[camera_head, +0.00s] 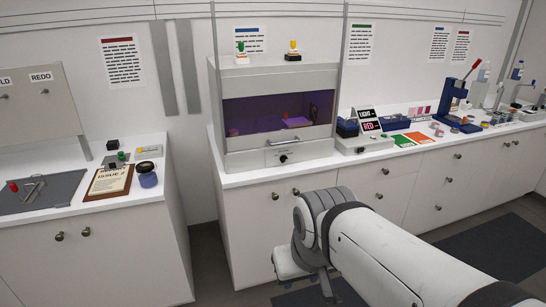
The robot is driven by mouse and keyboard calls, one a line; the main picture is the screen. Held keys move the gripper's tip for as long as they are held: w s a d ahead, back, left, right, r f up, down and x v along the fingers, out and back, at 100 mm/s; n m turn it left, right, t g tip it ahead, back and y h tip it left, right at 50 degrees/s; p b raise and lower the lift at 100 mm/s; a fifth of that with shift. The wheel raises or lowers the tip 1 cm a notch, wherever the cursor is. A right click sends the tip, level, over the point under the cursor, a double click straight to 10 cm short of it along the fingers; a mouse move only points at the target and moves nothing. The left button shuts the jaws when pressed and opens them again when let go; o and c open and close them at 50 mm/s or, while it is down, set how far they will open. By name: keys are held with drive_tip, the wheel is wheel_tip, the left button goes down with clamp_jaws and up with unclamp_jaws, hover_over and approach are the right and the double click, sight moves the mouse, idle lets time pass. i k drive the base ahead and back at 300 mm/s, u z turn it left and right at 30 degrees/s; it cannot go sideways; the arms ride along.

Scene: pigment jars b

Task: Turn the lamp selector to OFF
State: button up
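A pale cabinet (240,88) stands on the counter in the middle, its inside lit purple. A small black knob (283,158) sits on its lower front panel, below a label strip. It may be the lamp selector, but its markings and pointer are too small to read. My arm reaches in from the bottom right. The end with my gripper (292,264) is low in front of the drawers, below and apart from the knob. The fingers are not clear enough to tell whether they are open or shut.
A box with a LIGHT and RED sign (368,120) stands right of the cabinet, near green and orange cards (412,139). A clipboard (110,181) and a blue jar (147,175) are on the left counter. A floor gap separates the two counters. Bottles and a press stand far right.

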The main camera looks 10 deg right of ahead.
sight(282, 159)
drive_tip(key=i, duration=0.9)
drive_tip(key=u, duration=0.05)
